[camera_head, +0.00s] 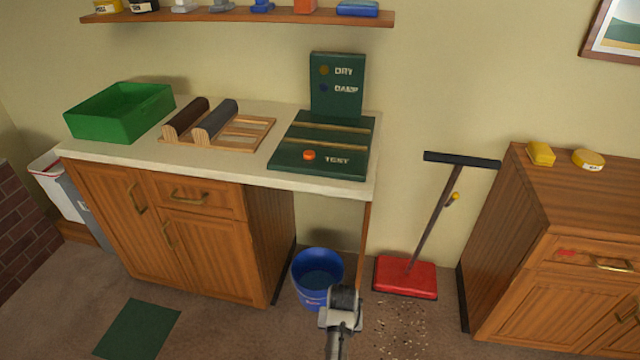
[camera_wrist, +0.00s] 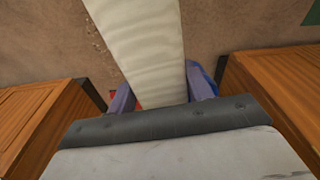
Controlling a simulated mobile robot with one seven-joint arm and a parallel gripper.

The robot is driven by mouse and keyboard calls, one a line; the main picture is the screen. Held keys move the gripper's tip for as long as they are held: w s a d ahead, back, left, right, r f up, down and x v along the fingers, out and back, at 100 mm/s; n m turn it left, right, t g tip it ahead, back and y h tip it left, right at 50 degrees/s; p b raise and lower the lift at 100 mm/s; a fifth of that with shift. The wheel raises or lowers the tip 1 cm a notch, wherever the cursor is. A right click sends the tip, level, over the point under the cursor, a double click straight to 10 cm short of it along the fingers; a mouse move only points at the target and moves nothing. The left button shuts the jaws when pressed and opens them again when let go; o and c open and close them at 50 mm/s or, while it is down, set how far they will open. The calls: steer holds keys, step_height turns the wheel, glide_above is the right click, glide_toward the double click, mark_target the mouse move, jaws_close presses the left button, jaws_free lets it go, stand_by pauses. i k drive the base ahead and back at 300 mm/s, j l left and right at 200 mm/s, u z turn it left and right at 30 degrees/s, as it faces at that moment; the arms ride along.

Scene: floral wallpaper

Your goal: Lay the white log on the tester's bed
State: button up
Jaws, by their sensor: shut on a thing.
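The white log (camera_wrist: 140,45) is pale and faintly banded. In the wrist view it lies between the two fingers of my gripper (camera_wrist: 160,92), which is shut on it, and it runs out of the top edge. In the head view my arm's end is low at the bottom centre, in front of the counter; I cannot make out the log there. The green tester (camera_head: 322,150) stands on the counter's right end. Its bed has two pale strips across it and looks empty. An orange button and the word TEST are at its front; an upright DRY/DAMP panel is behind.
A wooden rack (camera_head: 250,133) left of the tester holds a dark brown log (camera_head: 186,117) and a grey log (camera_head: 215,120). A green bin (camera_head: 120,118) stands further left. A blue bucket (camera_head: 312,283), a red-based broom (camera_head: 405,277) and a right cabinet (camera_head: 570,210) are near my arm.

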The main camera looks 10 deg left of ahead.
mark_target(327, 137)
steer(key=i+l+u, duration=0.15)
steer(key=l+u, duration=0.15)
steer(key=l, duration=0.2)
steer(key=i+l+u, duration=0.1)
steer(key=l+u, duration=0.2)
steer(key=l, duration=0.2)
steer(key=l+u, duration=0.3)
steer(key=l, duration=0.2)
